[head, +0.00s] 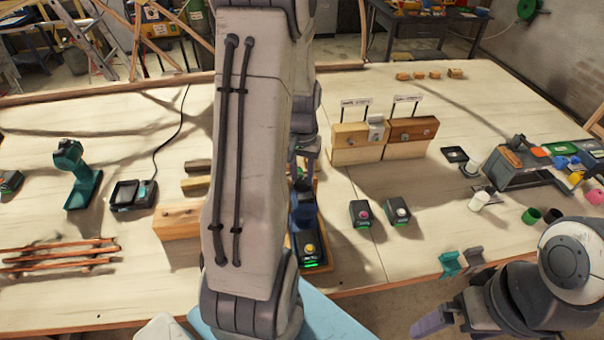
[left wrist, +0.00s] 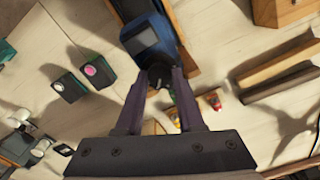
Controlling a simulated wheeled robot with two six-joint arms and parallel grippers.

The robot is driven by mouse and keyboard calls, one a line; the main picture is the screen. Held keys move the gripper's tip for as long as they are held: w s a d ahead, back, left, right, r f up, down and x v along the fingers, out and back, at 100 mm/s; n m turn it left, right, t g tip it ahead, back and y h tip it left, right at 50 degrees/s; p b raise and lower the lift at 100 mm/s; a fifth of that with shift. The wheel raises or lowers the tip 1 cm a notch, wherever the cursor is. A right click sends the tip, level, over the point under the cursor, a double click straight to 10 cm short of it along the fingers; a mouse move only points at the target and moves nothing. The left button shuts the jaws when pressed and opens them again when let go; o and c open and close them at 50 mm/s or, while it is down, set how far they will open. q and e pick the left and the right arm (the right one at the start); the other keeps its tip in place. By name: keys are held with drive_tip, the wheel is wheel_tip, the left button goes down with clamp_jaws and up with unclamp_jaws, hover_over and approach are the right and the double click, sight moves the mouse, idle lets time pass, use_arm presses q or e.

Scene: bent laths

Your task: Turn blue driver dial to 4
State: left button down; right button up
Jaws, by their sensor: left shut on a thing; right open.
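The blue driver (head: 303,212) stands upright on the bench just right of my left arm, which covers part of it in the head view. Its base has a yellow button and a green strip. In the left wrist view the blue driver (left wrist: 148,38) lies just beyond my left gripper (left wrist: 162,76), whose purple fingers are shut on the dark round end of the driver, where its dial seems to be. The dial's number cannot be read. In the head view my left gripper is mostly hidden behind my arm. My right gripper (head: 445,318) is open and empty at the bench's front edge.
A teal driver (head: 72,172) stands at the left near a charger (head: 132,195). Two dark blocks with a pink (head: 360,213) and a pale button (head: 397,211) sit right of the blue driver. Wooden blocks (head: 360,143) stand behind. Bent laths (head: 60,258) lie at the left front.

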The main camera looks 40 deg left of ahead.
sight(302, 180)
use_arm(q)
drive_tip(key=shift+w+m, duration=0.1)
drive_tip(key=shift+m, duration=0.6)
drive_tip(key=c, duration=0.8)
unclamp_jaws()
drive_tip(key=shift+r, duration=0.1)
wheel_tip(302, 180, up, 10)
drive_tip(key=b, duration=0.1)
drive_tip(key=shift+r+b, duration=0.2)
drive_tip(key=shift+b, duration=0.2)
